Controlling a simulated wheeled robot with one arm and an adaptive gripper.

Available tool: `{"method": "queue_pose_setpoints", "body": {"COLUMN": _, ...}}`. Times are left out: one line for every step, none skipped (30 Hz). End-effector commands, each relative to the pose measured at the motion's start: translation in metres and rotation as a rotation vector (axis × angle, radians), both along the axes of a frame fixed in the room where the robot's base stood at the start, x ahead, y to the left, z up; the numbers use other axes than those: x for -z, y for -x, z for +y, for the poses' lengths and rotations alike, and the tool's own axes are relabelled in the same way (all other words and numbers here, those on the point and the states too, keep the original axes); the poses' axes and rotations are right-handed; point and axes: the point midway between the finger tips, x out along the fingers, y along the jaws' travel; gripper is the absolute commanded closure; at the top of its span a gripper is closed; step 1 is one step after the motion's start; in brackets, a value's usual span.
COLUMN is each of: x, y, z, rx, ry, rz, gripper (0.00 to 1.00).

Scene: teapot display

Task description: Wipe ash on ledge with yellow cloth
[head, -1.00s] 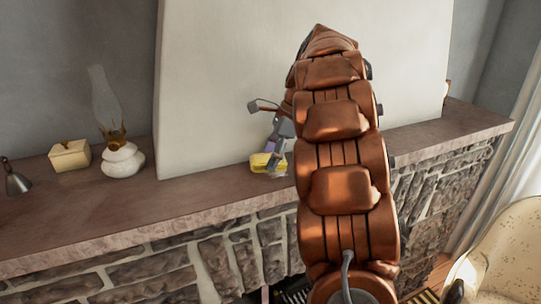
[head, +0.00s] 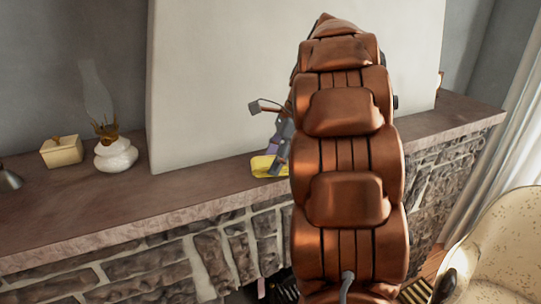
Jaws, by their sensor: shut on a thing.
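The yellow cloth (head: 263,167) lies low against the top of the ledge (head: 200,187), in front of the white chimney wall. My gripper (head: 277,167) is shut on the cloth at the ledge surface, and the fingers point down onto it. My copper-coloured arm hides the right part of the gripper and the ledge behind it. I cannot make out any ash on the visible ledge; some may be hidden by the cloth or my arm.
On the ledge to the left stand a glass oil lamp (head: 115,155), a cream box (head: 61,151) and a grey metal object (head: 10,181) at the picture's edge. The ledge between lamp and cloth is clear. A spotted cream chair (head: 505,250) stands at lower right.

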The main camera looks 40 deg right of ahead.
Motion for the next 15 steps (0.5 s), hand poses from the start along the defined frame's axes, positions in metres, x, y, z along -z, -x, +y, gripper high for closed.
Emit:
{"method": "queue_pose_setpoints", "body": {"x": 0.002, "y": 0.005, "z": 0.001, "rx": 0.000, "ry": -0.001, "rz": 0.006, "gripper": 0.64}}
{"method": "queue_pose_setpoints", "body": {"x": 0.001, "y": 0.007, "z": 0.002, "rx": -0.001, "ry": 0.000, "rz": 0.005, "gripper": 0.64}}
{"method": "queue_pose_setpoints", "body": {"x": 0.002, "y": 0.010, "z": 0.002, "rx": -0.001, "ry": 0.001, "rz": 0.005, "gripper": 0.64}}
{"method": "queue_pose_setpoints", "body": {"x": 0.002, "y": 0.012, "z": 0.003, "rx": -0.001, "ry": 0.001, "rz": 0.005, "gripper": 0.64}}
{"method": "queue_pose_setpoints", "body": {"x": 0.002, "y": 0.013, "z": 0.003, "rx": -0.001, "ry": 0.001, "rz": 0.005, "gripper": 0.64}}
{"method": "queue_pose_setpoints", "body": {"x": 0.002, "y": 0.014, "z": 0.003, "rx": -0.001, "ry": 0.000, "rz": 0.006, "gripper": 0.64}}
{"method": "queue_pose_setpoints", "body": {"x": 0.002, "y": 0.015, "z": 0.003, "rx": 0.000, "ry": 0.000, "rz": 0.006, "gripper": 0.64}}
{"method": "queue_pose_setpoints", "body": {"x": 0.002, "y": 0.015, "z": 0.004, "rx": 0.000, "ry": -0.001, "rz": 0.007, "gripper": 0.64}}
{"method": "queue_pose_setpoints", "body": {"x": 0.002, "y": 0.015, "z": 0.004, "rx": -0.001, "ry": -0.002, "rz": 0.007, "gripper": 0.64}}
{"method": "queue_pose_setpoints", "body": {"x": 0.001, "y": 0.015, "z": 0.004, "rx": -0.001, "ry": -0.002, "rz": 0.007, "gripper": 0.64}}
{"method": "queue_pose_setpoints", "body": {"x": 0.001, "y": 0.016, "z": 0.004, "rx": -0.001, "ry": -0.002, "rz": 0.008, "gripper": 0.64}}
{"method": "queue_pose_setpoints", "body": {"x": 0.000, "y": 0.016, "z": 0.004, "rx": -0.001, "ry": -0.004, "rz": 0.009, "gripper": 0.64}}
{"method": "queue_pose_setpoints", "body": {"x": 0.000, "y": 0.016, "z": 0.004, "rx": -0.001, "ry": -0.004, "rz": 0.009, "gripper": 0.64}}
{"method": "queue_pose_setpoints", "body": {"x": 0.000, "y": 0.016, "z": 0.004, "rx": -0.001, "ry": -0.004, "rz": 0.009, "gripper": 0.64}}
{"method": "queue_pose_setpoints", "body": {"x": 0.000, "y": 0.016, "z": 0.004, "rx": -0.001, "ry": -0.004, "rz": 0.010, "gripper": 0.64}}
